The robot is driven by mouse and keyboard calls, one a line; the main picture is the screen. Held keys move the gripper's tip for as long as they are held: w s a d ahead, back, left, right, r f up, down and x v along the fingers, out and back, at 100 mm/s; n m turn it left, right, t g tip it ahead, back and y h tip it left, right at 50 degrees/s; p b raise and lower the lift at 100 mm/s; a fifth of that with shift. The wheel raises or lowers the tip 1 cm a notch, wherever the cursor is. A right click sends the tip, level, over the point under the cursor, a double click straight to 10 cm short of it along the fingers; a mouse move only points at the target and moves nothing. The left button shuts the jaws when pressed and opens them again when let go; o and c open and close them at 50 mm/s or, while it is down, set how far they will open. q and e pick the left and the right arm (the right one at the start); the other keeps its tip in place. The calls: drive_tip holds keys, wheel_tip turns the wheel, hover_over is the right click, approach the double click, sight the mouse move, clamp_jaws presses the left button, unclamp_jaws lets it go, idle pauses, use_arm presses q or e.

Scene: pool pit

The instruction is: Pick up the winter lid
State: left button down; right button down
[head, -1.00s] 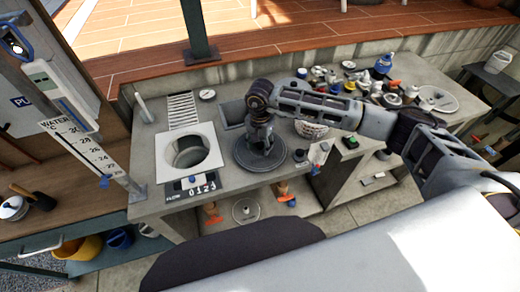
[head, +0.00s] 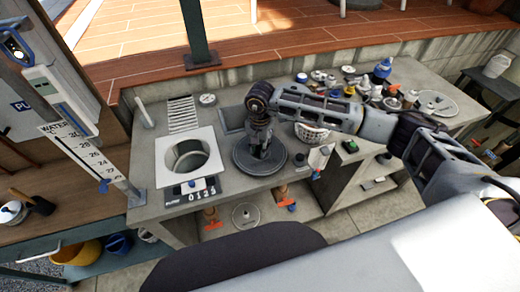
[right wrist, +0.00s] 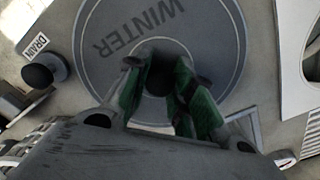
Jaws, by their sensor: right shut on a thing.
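The winter lid (head: 260,170) is a dark grey round disc on the concrete counter, right of the square white-framed opening. In the right wrist view the lid (right wrist: 205,62) fills the upper middle, with the word WINTER showing upside down. My right gripper (head: 259,153) points down at the lid's centre. In the right wrist view its green-padded fingers (right wrist: 160,85) are closed around the lid's dark central knob, which they partly hide. Whether the lid touches the counter or is slightly raised, I cannot tell. My left gripper is not in view.
The white-framed round opening (head: 163,160) and a counter display (head: 190,194) lie left of the lid. A rectangular recess (head: 231,119) is behind it. A white basket (head: 312,134) stands to its right. Several bottles and fittings crowd the right counter. In the wrist view a DRAIN label (right wrist: 36,44) shows.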

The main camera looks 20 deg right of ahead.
sight(260, 147)
wheel_tip(260, 147, up, 9)
drive_tip(key=shift+r+b, duration=0.2)
drive_tip(key=shift+b, duration=0.6)
drive_tip(key=shift+f, duration=0.15)
